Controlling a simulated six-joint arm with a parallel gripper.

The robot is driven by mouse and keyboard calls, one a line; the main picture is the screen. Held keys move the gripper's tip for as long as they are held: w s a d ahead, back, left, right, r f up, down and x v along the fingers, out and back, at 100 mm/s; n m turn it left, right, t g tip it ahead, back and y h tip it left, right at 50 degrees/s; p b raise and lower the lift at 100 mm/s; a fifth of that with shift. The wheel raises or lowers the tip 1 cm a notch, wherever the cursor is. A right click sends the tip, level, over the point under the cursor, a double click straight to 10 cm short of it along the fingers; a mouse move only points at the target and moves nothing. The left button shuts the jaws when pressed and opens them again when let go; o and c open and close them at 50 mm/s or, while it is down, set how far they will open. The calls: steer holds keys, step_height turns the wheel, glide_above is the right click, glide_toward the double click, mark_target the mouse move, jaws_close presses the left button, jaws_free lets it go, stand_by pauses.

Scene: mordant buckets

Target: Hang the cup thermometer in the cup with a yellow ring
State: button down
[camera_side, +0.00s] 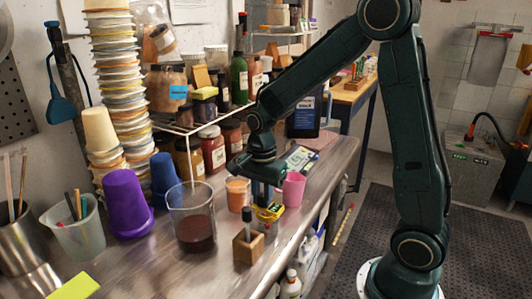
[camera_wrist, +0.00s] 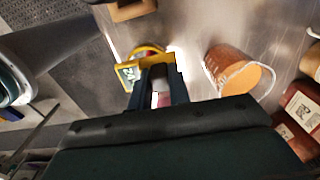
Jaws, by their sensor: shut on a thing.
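The cup thermometer (camera_side: 268,213) is yellow with a small greenish display. It also shows in the wrist view (camera_wrist: 130,73), at the fingertips. My gripper (camera_side: 267,198) points down and is shut on it near the front edge of the bench; the fingers show in the wrist view (camera_wrist: 162,80). A curved yellow edge shows just beyond the display in the wrist view; I cannot tell if it is a cup's ring. An orange cup (camera_side: 238,195) stands left of the gripper, with a pale rim in the wrist view (camera_wrist: 228,68). A pink cup (camera_side: 294,189) stands right of it.
A wooden block (camera_side: 248,247) with a dark upright stick stands in front of the gripper. A glass beaker (camera_side: 192,212) of dark liquid is to the left, with an upturned purple cup (camera_side: 124,205) beyond. Jars and a white wire rack (camera_side: 190,130) stand behind.

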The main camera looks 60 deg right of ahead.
steer(key=c, duration=1.2)
jaws_free()
steer(key=shift+c, duration=0.2)
step_height(320, 180, up, 14)
steer(key=shift+s+f, duration=0.1)
